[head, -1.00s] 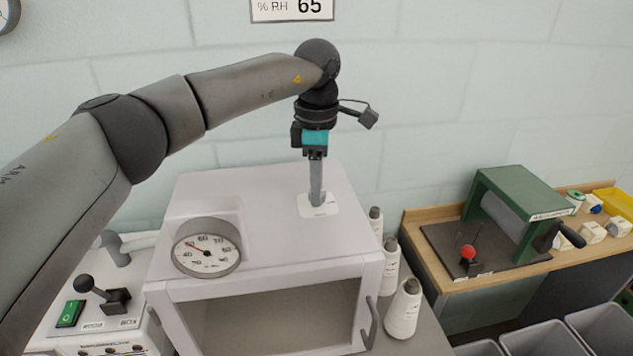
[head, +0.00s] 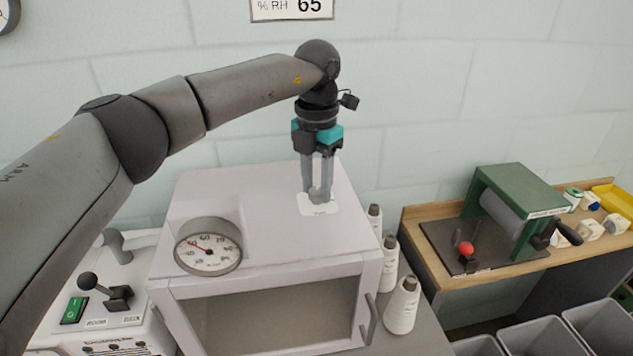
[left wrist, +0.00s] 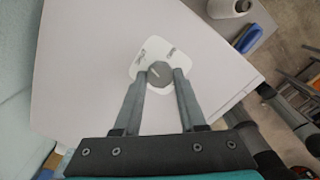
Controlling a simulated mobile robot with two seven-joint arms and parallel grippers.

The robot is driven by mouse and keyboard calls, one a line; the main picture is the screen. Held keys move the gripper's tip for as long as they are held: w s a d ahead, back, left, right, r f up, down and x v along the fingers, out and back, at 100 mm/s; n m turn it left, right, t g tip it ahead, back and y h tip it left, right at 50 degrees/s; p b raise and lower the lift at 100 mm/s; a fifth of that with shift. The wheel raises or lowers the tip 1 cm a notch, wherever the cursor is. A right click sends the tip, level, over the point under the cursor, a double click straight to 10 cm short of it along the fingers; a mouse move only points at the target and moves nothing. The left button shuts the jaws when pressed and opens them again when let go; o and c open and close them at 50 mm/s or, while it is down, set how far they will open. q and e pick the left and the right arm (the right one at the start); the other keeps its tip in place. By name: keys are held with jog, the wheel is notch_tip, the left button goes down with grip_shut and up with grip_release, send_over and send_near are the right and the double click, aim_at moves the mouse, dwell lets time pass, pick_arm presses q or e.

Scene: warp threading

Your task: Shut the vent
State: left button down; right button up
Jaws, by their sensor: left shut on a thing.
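The vent knob (head: 318,197) is a small dark grey cap on a white label plate (head: 305,209) on top of the white cabinet. In the left wrist view the round knob (left wrist: 159,74) has a pale pointer mark and sits on the white plate (left wrist: 153,45) with small print. My left gripper (head: 319,188) points straight down from above. Its two fingers are shut on the knob, one on each side, in the left wrist view (left wrist: 160,80). The print is too small to read. My right gripper is not in view.
A round dial gauge (head: 208,246) stands on the front left of the cabinet (head: 265,225). Several white cones (head: 402,306) stand along its right side. A green-framed roller machine (head: 525,195) is on the wooden bench at right, with grey bins (head: 545,337) below.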

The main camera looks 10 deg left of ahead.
aim_at(317, 191)
pick_arm(q)
jog(key=shift+n, duration=1.6)
jog(key=shift+w, duration=0.1)
jog(key=shift+c, duration=2.4)
grip_release()
jog(key=shift+r, duration=0.1)
notch_tip(317, 191, up, 15)
